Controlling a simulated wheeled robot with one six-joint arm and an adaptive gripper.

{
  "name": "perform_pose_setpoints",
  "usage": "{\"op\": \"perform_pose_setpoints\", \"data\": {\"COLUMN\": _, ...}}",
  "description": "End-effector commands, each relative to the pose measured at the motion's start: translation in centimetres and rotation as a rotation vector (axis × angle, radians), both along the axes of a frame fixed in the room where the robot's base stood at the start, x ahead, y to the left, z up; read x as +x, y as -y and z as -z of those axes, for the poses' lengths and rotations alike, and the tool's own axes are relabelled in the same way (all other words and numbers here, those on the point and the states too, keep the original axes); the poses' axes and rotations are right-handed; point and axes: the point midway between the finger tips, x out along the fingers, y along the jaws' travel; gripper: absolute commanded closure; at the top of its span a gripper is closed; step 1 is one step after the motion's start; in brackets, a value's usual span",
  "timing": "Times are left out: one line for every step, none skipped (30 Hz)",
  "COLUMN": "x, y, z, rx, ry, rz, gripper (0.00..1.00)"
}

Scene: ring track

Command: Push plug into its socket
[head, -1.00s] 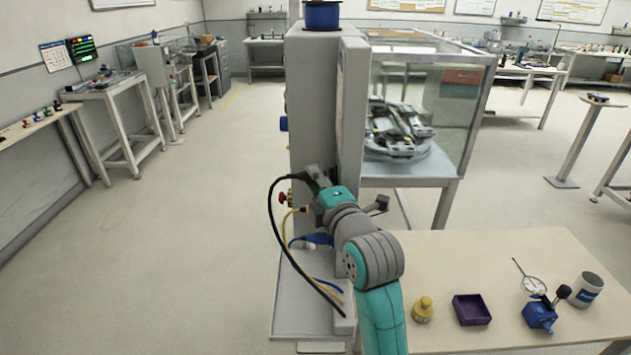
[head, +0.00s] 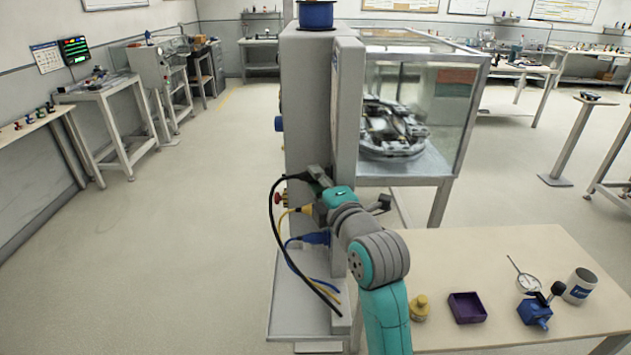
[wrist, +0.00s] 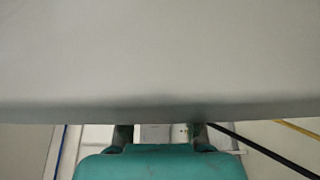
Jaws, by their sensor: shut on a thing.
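My gripper (head: 319,180) is at the front of the tall grey cabinet (head: 308,100), partly hidden behind my wrist. It is shut on a dark plug whose black cable (head: 273,215) loops out left and down. The plug's tip and its socket are hidden, so I cannot tell how deep it sits. In the wrist view, my fingers (wrist: 160,135) show past the teal gripper body, and the black cable (wrist: 255,147) runs off right. A grey surface fills the top of that view. Below my gripper are a yellow plug (head: 303,210) and a blue plug (head: 315,238) at the cabinet.
A red knob (head: 280,198) is left of my gripper. A glass-walled case (head: 455,110) adjoins the cabinet on the right. Floor at left is clear.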

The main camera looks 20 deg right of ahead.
Motion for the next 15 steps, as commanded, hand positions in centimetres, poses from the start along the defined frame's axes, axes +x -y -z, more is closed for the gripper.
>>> {"op": "perform_pose_setpoints", "data": {"x": -0.05, "y": 0.34, "z": -0.01, "rx": -0.001, "ry": 0.000, "rz": 0.005, "gripper": 1.00}}
{"op": "perform_pose_setpoints", "data": {"x": -0.08, "y": 0.41, "z": -0.01, "rx": -0.001, "ry": 0.000, "rz": 0.006, "gripper": 1.00}}
{"op": "perform_pose_setpoints", "data": {"x": -0.10, "y": 0.50, "z": -0.02, "rx": -0.001, "ry": 0.001, "rz": 0.006, "gripper": 1.00}}
{"op": "perform_pose_setpoints", "data": {"x": -0.11, "y": 0.57, "z": -0.02, "rx": -0.001, "ry": 0.001, "rz": 0.007, "gripper": 1.00}}
{"op": "perform_pose_setpoints", "data": {"x": -0.14, "y": 0.64, "z": -0.01, "rx": -0.001, "ry": 0.001, "rz": 0.008, "gripper": 1.00}}
{"op": "perform_pose_setpoints", "data": {"x": -0.16, "y": 0.74, "z": -0.01, "rx": -0.001, "ry": 0.001, "rz": 0.008, "gripper": 1.00}}
{"op": "perform_pose_setpoints", "data": {"x": -0.18, "y": 0.80, "z": -0.01, "rx": -0.001, "ry": 0.001, "rz": 0.009, "gripper": 1.00}}
{"op": "perform_pose_setpoints", "data": {"x": -0.18, "y": 0.85, "z": -0.01, "rx": -0.002, "ry": 0.001, "rz": 0.010, "gripper": 1.00}}
{"op": "perform_pose_setpoints", "data": {"x": -0.19, "y": 0.90, "z": -0.01, "rx": -0.002, "ry": 0.001, "rz": 0.010, "gripper": 1.00}}
{"op": "perform_pose_setpoints", "data": {"x": -0.20, "y": 0.93, "z": -0.01, "rx": -0.002, "ry": 0.001, "rz": 0.011, "gripper": 1.00}}
{"op": "perform_pose_setpoints", "data": {"x": -0.20, "y": 0.96, "z": -0.01, "rx": -0.002, "ry": 0.001, "rz": 0.012, "gripper": 1.00}}
{"op": "perform_pose_setpoints", "data": {"x": -0.20, "y": 0.99, "z": -0.01, "rx": -0.002, "ry": 0.001, "rz": 0.012, "gripper": 1.00}}
{"op": "perform_pose_setpoints", "data": {"x": -0.21, "y": 1.02, "z": -0.01, "rx": -0.002, "ry": 0.001, "rz": 0.013, "gripper": 1.00}}
{"op": "perform_pose_setpoints", "data": {"x": -0.21, "y": 1.05, "z": -0.01, "rx": -0.002, "ry": 0.001, "rz": 0.014, "gripper": 1.00}}
{"op": "perform_pose_setpoints", "data": {"x": -0.21, "y": 1.07, "z": -0.01, "rx": -0.002, "ry": 0.001, "rz": 0.014, "gripper": 1.00}}
